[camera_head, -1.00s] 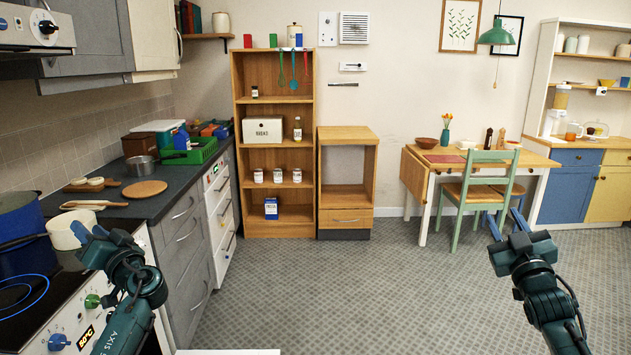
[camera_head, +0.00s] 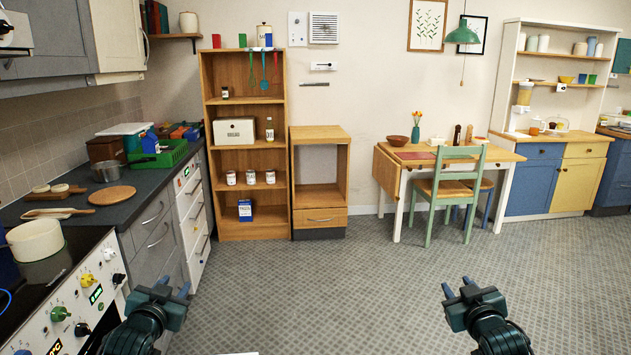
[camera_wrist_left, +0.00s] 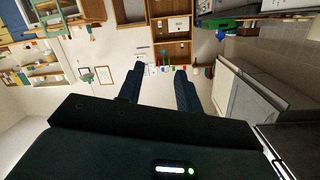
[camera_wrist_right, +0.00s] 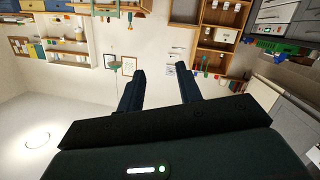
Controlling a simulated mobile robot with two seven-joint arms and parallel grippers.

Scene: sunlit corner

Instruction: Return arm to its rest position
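My left gripper (camera_head: 172,286) is at the lower left of the head view, in front of the stove. Its two fingers stand apart with nothing between them, as the left wrist view (camera_wrist_left: 158,88) also shows. My right gripper (camera_head: 457,288) is at the lower right of the head view, over open floor. Its fingers are also apart and empty in the right wrist view (camera_wrist_right: 160,88). Neither gripper touches anything.
The stove (camera_head: 62,290) and dark counter (camera_head: 90,207) run along the left. A wooden shelf (camera_head: 245,145) and small cabinet (camera_head: 320,215) stand at the back wall. A table (camera_head: 388,165) and green chair (camera_head: 440,190) stand to the right. The middle floor (camera_head: 330,280) is clear.

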